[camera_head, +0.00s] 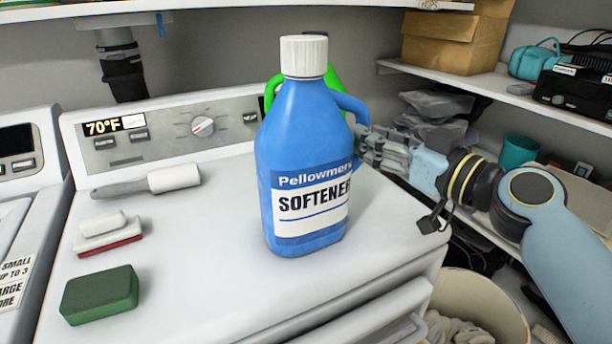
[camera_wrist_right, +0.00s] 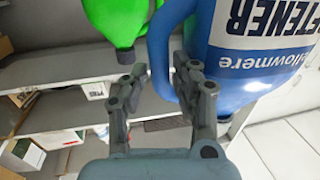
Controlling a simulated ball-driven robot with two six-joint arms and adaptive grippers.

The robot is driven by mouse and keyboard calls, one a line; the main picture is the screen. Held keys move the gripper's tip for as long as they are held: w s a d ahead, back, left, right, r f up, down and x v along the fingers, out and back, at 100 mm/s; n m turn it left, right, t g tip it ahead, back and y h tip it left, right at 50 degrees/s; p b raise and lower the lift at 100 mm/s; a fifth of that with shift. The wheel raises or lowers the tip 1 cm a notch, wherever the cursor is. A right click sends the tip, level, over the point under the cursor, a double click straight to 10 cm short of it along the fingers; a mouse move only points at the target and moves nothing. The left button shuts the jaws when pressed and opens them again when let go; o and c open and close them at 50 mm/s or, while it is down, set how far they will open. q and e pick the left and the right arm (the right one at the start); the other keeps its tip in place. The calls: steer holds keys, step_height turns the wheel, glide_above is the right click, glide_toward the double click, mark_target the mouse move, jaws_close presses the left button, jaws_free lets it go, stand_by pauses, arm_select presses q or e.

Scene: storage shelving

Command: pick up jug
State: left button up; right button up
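A blue softener jug (camera_head: 305,150) with a white cap stands upright on top of the white washer (camera_head: 190,255). Its handle is on its right side. In the right wrist view the blue jug (camera_wrist_right: 255,55) fills the upper right, and its handle (camera_wrist_right: 161,55) runs down between my fingers. My right gripper (camera_head: 362,147) is at the handle side of the jug. In the wrist view the right gripper (camera_wrist_right: 158,85) is open, with one finger on each side of the handle; I cannot tell whether they touch it. My left gripper is not in view.
A green jug (camera_head: 272,92) stands behind the blue one, mostly hidden. A green sponge (camera_head: 100,294), a brush (camera_head: 107,230) and a lint roller (camera_head: 150,182) lie left on the washer. Shelves with a cardboard box (camera_head: 455,40) are at right. A laundry basket (camera_head: 485,295) stands below.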

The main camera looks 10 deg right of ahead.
steer(key=shift+w+a, duration=0.3)
steer(key=shift+w, duration=0.2)
jaws_close()
steer(key=shift+w+r, duration=0.15)
steer(key=shift+r, duration=0.15)
